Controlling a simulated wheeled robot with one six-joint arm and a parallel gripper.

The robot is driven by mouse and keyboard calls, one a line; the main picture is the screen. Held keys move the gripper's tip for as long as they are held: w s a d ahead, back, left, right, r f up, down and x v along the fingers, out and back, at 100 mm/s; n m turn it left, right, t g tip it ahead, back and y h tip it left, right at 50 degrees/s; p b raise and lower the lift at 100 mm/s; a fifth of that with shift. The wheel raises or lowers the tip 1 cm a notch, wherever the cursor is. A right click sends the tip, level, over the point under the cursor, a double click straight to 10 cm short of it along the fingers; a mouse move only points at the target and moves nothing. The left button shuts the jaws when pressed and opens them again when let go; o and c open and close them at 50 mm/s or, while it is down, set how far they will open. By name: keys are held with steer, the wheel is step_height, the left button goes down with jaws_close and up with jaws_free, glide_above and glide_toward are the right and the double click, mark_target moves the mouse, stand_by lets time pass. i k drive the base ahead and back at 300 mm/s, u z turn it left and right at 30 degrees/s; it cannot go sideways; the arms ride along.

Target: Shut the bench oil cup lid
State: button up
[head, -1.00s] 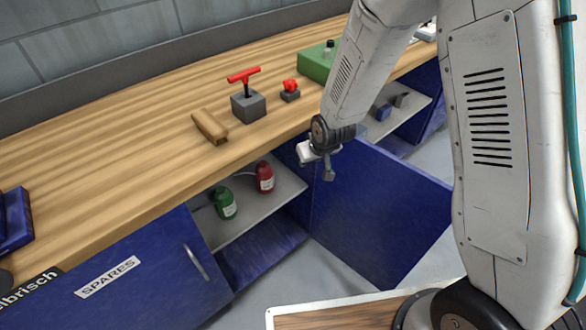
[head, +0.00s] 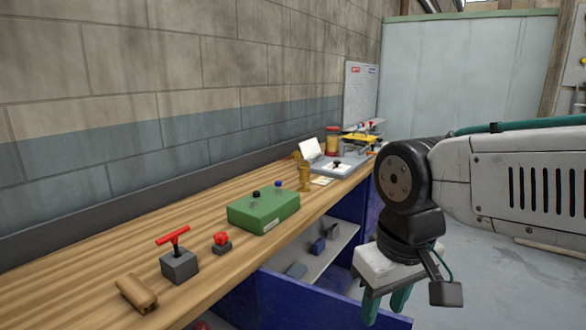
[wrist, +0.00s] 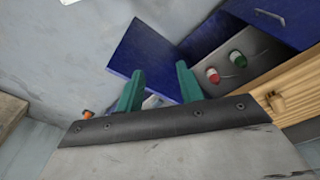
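A small brass-coloured cup (head: 305,180), which looks like the bench oil cup, stands on the wooden bench beyond the green box in the head view. It is small and far off, and I cannot make out its lid clearly. My gripper (head: 386,308) hangs in front of the bench at the right, well apart from the cup and nearer to me. In the wrist view its two green fingers (wrist: 158,80) are spread with nothing between them, so it is open.
Along the bench (head: 90,278) stand a wooden block (head: 137,293), a red T-handle on a grey block (head: 179,265), a red knob (head: 221,240) and a green box (head: 264,212). A blue cabinet door (wrist: 155,58) stands open below.

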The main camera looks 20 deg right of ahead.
mark_target(297, 155)
steer(key=k, duration=1.2)
steer(key=u, duration=0.55)
steer(key=i, duration=1.95)
steer(key=z, duration=0.7)
